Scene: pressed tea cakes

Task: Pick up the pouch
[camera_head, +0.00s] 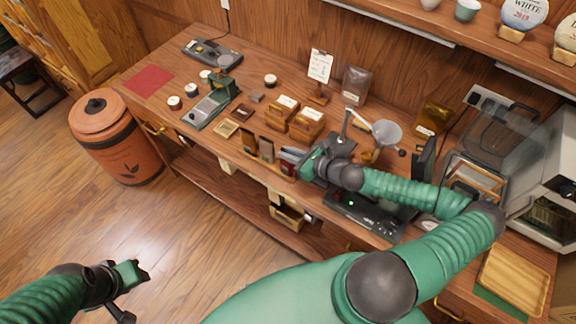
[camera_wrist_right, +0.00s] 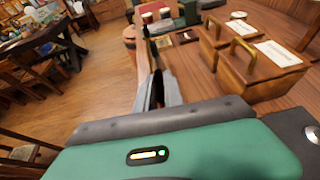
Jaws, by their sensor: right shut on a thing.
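My right gripper (camera_head: 303,163) is at the front edge of the wooden counter, shut on a pouch (camera_head: 289,161). The fingertips are largely hidden there, and I cannot tell whether the pouch touches the counter. A brown pouch (camera_head: 267,149) and a dark pouch (camera_head: 250,143) stand in a row to its left. My left gripper (camera_head: 136,274) is low at the left over the floor, away from the counter; its jaw opening is unclear.
Wooden boxes with brass handles (camera_head: 305,124) stand just behind the pouches; one also shows in the right wrist view (camera_wrist_right: 262,80). A funnel on a stand (camera_head: 386,132) and a black scale (camera_head: 365,213) are near my right arm. A terracotta bin (camera_head: 115,140) stands left.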

